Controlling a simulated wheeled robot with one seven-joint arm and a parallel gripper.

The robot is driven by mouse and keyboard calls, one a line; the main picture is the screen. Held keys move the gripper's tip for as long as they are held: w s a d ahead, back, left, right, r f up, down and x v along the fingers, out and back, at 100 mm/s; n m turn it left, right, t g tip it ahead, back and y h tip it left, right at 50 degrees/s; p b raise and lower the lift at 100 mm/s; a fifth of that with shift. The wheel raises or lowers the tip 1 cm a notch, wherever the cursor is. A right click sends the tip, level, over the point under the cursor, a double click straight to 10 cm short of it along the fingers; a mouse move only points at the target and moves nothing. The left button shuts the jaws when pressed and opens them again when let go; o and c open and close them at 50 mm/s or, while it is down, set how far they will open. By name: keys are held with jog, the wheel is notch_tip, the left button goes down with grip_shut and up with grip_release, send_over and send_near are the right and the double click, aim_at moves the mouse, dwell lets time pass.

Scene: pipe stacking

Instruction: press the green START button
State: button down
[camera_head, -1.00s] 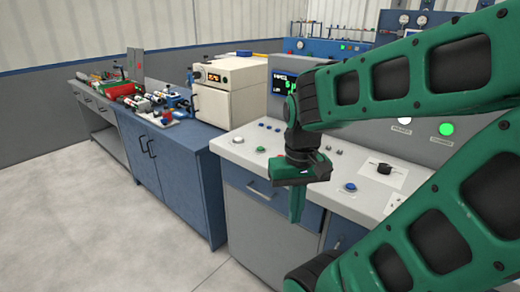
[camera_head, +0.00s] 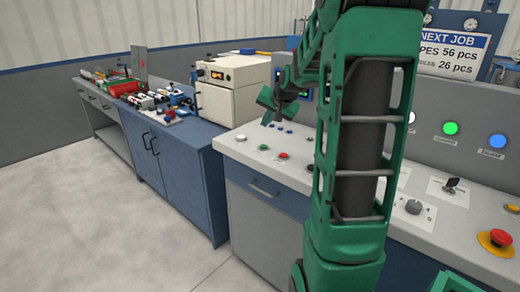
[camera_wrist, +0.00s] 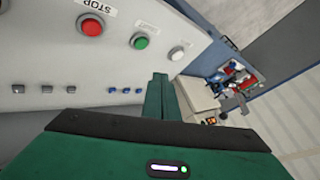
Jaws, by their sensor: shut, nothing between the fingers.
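The green button (camera_head: 263,147) sits on the light console top in the head view, between a white button and a red button (camera_head: 283,155). In the wrist view the green button (camera_wrist: 140,41) has an upside-down, hard-to-read label beside it, and the red button (camera_wrist: 91,26) is labelled STOP. My gripper (camera_wrist: 158,80) is shut and empty, its fingertips appearing below and right of the green button in that picture. In the head view my gripper (camera_head: 268,104) is above and behind the green button, apart from it.
A white button (camera_wrist: 177,53) is close beside the green one. Several small blue and grey buttons (camera_wrist: 113,90) line the console. My arm hides the console's middle in the head view. A red emergency button (camera_head: 496,239) is at the right; a cream box (camera_head: 231,90) stands at the left.

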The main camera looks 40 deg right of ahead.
aim_at(265, 148)
jog(key=shift+w+d+r+t, duration=0.2)
jog(key=shift+w+d, duration=0.25)
jog(key=shift+w, duration=0.15)
jog(key=shift+w+d+r+t, duration=0.1)
jog(key=shift+w+d+t, duration=0.1)
jog(key=shift+w+d, duration=0.3)
jog(key=shift+a+f+m, duration=0.1)
jog(key=shift+m, duration=0.2)
jog(key=shift+f, duration=4.35)
jog(key=shift+f, duration=0.15)
jog(key=shift+f, duration=0.2)
jog(key=shift+f, duration=0.4)
jog(key=shift+r, duration=0.85)
